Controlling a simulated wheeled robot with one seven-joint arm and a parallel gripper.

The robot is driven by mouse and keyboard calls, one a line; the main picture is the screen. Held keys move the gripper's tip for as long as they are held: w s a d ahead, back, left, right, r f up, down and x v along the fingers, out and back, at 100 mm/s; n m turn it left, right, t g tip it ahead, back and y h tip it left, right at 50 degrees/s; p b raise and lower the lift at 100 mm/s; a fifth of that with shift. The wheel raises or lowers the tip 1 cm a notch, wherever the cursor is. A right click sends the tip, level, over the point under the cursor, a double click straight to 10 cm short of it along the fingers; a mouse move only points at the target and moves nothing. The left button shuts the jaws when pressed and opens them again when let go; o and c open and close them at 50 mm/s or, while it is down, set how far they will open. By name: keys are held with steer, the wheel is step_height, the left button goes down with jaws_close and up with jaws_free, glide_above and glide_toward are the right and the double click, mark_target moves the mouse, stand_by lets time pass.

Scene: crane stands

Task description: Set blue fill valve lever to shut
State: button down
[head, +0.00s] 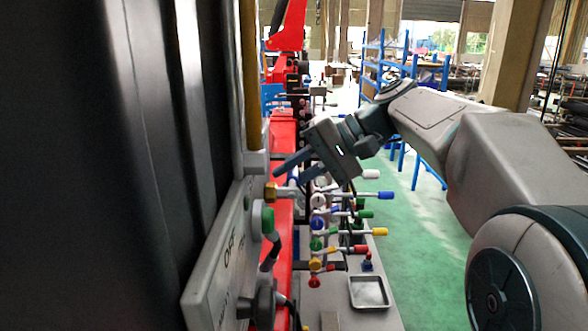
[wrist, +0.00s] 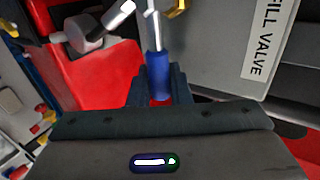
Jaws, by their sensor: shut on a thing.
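The blue fill valve lever (wrist: 157,68) shows in the wrist view as a blue grip on a thin metal rod. It sits between the two fingers of my gripper (wrist: 160,88), which is shut on it. The rod runs up to the top edge of the wrist view. A grey plate (wrist: 222,60) beside it carries a "FILL VALVE" label (wrist: 262,38). In the head view my gripper (head: 285,174) is at the red crane stand, beside the grey panel. There the fingers largely hide the held lever, and its exact angle is hard to tell.
A grey panel (head: 212,268) marked "OFF" stands left of the gripper, with a green handle (head: 268,220) and a yellow knob (head: 271,192). Several coloured levers, including another blue-tipped one (head: 385,195), stick out below and right. A metal tray (head: 368,306) lies lower. Green floor (head: 425,240) is open.

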steer(key=c, duration=1.7)
jaws_free()
steer(key=b+v, duration=0.1)
steer(key=v, duration=1.3)
steer(key=shift+f, duration=0.1)
